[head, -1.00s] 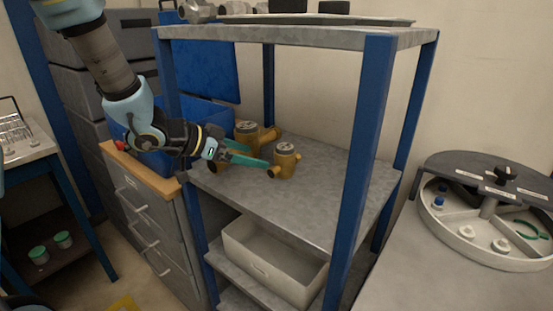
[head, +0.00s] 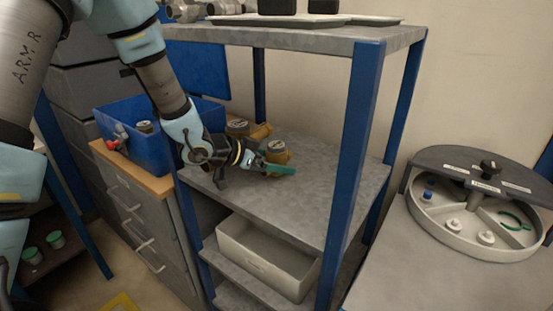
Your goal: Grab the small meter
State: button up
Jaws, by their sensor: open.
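The small brass meter (head: 279,152) stands upright on the middle shelf of the blue-post rack, its round face up. My gripper (head: 270,162) is open and reaches in from the left at the meter. One teal finger crosses in front of the meter's lower body. The other finger is mostly hidden, so I cannot tell whether either touches it. A second brass meter (head: 240,128) sits behind and to the left, partly hidden by my arm.
The rack's front post (head: 357,150) and upper shelf (head: 300,36) border the space. The middle shelf (head: 325,185) is clear right of the meter. A blue bin (head: 150,150) stands left, a pale tray (head: 268,258) below, and a round divided tray (head: 475,205) right.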

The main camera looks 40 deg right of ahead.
jog(key=shift+c, duration=0.4)
grip_shut()
dwell(0.4)
